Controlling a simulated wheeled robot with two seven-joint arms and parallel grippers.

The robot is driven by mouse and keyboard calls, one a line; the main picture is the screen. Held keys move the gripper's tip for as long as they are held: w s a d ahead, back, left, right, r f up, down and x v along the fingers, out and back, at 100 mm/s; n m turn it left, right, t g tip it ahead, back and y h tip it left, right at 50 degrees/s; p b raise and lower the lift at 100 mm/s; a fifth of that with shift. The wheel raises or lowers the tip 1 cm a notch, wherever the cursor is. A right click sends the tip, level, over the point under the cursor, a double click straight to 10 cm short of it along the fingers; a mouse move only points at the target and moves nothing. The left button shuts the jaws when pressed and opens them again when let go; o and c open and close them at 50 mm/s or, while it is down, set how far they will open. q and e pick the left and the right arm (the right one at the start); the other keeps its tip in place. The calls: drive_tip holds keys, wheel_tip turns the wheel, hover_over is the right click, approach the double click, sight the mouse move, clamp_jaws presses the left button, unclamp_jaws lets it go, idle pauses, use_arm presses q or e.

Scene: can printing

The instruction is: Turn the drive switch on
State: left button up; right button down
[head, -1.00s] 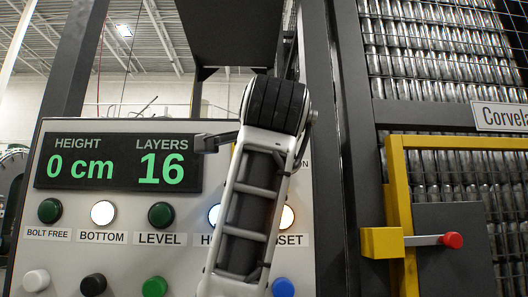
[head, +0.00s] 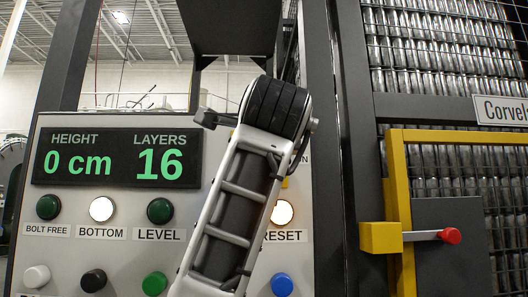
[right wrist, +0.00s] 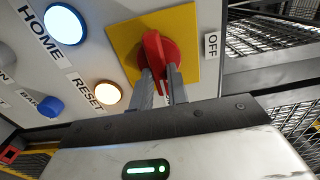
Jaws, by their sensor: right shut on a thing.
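The drive switch is a red rotary knob (right wrist: 155,48) on a yellow square plate (right wrist: 186,42), seen in the right wrist view. An OFF label (right wrist: 211,45) sits on the panel just right of the plate. My right gripper (right wrist: 160,73) is shut on the red knob, one finger on each side of it. In the head view an arm of mine crosses the control panel (head: 120,212) and hides the knob. Only a sliver of the yellow plate (head: 284,183) shows beside the arm. My left gripper is in neither current view.
The panel has a display (head: 117,158) reading 0 cm and 16. The BOTTOM lamp (head: 102,209), RESET lamp (head: 282,212) and HOME lamp (right wrist: 65,25) are lit. A yellow-framed gate (head: 400,190) with a red-tipped handle (head: 450,236) stands at right, before stacked cans.

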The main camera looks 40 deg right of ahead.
drive_tip(key=c, duration=1.4)
unclamp_jaws()
drive_tip(key=shift+s, duration=0.1)
drive_tip(key=shift+o, duration=0.2)
